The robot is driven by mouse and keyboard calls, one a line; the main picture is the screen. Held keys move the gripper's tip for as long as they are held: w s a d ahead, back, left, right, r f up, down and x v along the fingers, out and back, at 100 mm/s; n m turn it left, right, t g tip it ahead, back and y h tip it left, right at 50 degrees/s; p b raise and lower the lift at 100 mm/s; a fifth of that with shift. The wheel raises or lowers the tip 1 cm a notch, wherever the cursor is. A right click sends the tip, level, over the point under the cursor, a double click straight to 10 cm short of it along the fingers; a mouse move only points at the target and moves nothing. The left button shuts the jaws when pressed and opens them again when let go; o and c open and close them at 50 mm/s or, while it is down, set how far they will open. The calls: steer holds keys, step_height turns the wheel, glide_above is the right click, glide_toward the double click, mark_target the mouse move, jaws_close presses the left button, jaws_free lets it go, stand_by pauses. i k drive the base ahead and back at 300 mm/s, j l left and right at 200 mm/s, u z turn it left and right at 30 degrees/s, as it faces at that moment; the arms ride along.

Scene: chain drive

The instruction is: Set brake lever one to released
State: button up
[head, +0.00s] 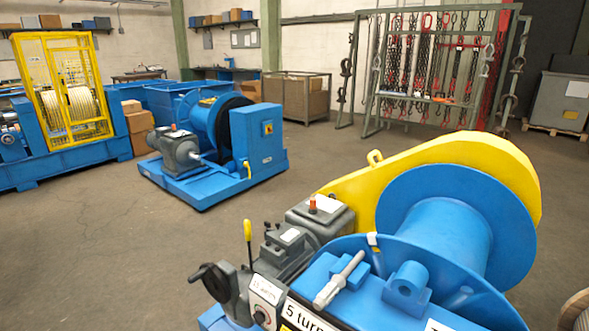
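The near blue winch (440,215) fills the lower right, with a yellow guard over its drum. A lever with a yellow grip (247,230) stands nearly upright at its left end, beside the grey gearbox (318,215). A smaller yellow-gripped lever (248,167) shows on the farther blue winch (215,135). I see no label naming either as brake lever one, and cannot read released or set positions. My gripper is not in view.
A dark crank handle (212,278) and a grey pin-like part (340,280) sit on the near winch. A yellow-caged machine (65,95) stands at left. A chain rack (440,70) is at the back. The floor (110,235) at left is clear.

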mark_target(247, 223)
steer(key=i+j, duration=0.2)
steer(key=j, duration=0.15)
steer(key=i+j+z, duration=0.15)
steer(key=j, duration=0.2)
steer(key=i+j, duration=0.2)
steer(key=j, duration=0.2)
steer(key=i+j+z, duration=0.15)
steer(key=j, duration=0.25)
steer(key=i+j, duration=0.15)
steer(key=j, duration=0.25)
steer(key=i+j+z, duration=0.15)
steer(key=j, duration=0.25)
steer(key=i+j, duration=0.15)
steer(key=j, duration=0.25)
steer(key=z, duration=0.05)
